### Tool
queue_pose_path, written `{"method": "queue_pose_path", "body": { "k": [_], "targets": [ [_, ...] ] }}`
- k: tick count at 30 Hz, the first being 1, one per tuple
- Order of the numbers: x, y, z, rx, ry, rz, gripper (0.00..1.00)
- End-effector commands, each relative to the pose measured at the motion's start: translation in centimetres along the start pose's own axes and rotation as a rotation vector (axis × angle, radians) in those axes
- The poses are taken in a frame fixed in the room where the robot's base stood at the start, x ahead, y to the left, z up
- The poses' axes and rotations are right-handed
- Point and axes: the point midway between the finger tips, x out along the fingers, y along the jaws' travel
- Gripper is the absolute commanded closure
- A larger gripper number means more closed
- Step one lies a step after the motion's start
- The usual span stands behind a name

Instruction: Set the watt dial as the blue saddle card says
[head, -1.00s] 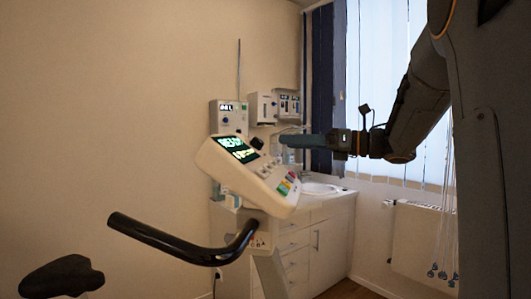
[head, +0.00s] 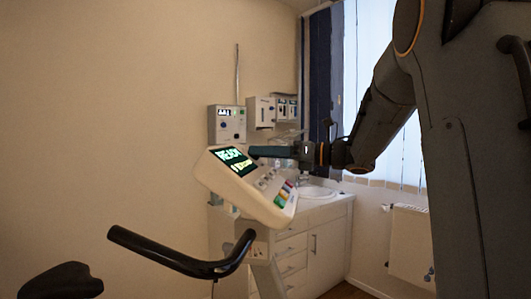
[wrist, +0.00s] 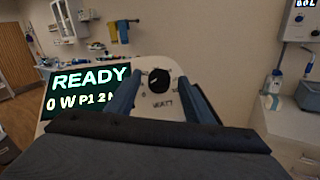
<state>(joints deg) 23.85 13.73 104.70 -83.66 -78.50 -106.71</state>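The bike console (head: 222,177) is a tilted white box with a lit display (head: 234,160). In the wrist view the display (wrist: 88,88) reads "READY" and, below it, "0 W P1 2" with the end cut off. The black watt dial (wrist: 159,78) sits right of the display, with "WATT" printed below it. My gripper (wrist: 160,88) is open, its blue fingers spread either side of the dial in the picture. I cannot tell whether they touch it. In the head view my gripper (head: 262,151) is at the console's top edge and hides the dial. No blue card is visible.
The black handlebar (head: 180,258) and saddle (head: 62,280) are at lower left. Coloured buttons (head: 283,193) line the console's right side. Behind are a sink cabinet (head: 318,245), wall-mounted devices (head: 227,124) and a radiator (head: 408,240).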

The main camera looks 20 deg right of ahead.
Motion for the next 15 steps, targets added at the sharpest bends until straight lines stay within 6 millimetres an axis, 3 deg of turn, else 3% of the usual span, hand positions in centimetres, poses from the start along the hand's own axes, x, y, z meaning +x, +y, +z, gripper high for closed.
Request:
{"method": "queue_pose_path", "body": {
  "k": [1, 7, 15],
  "targets": [
    [-0.01, 0.00, -0.01, 0.000, 0.000, 0.000, 0.59],
    [-0.02, 0.01, 0.00, 0.000, 0.000, 0.000, 0.93],
    [-0.01, 0.13, -0.07, 0.016, -0.002, -0.018, 0.94]
  ]
}}
